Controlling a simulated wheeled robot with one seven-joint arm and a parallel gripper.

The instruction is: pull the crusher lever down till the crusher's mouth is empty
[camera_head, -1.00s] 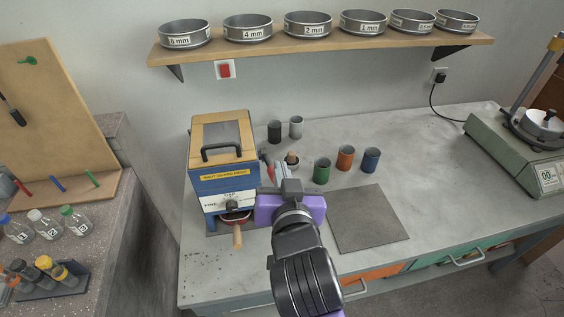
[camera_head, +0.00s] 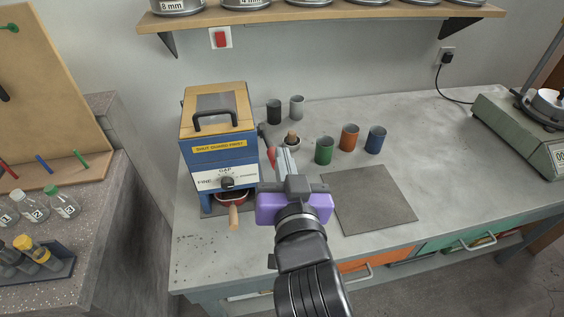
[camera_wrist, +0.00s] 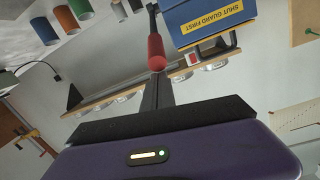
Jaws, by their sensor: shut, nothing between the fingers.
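The crusher (camera_head: 222,150) is a blue box with a wooden top and a black handle over a grey plate. A yellow label on it reads "SHUT GUARD FIRST". Its lever, with a red grip (camera_head: 271,156), stands at its right side; the grip also shows in the wrist view (camera_wrist: 156,52). My gripper (camera_head: 285,160) is shut and empty, its fingertips close beside the red grip. I cannot tell whether they touch. In the wrist view the fingers (camera_wrist: 157,85) end just by the grip. The inside of the crusher's mouth is not visible.
A red pan with a wooden handle (camera_head: 234,216) sits under the crusher. A grey mat (camera_head: 368,199) lies clear on the right.

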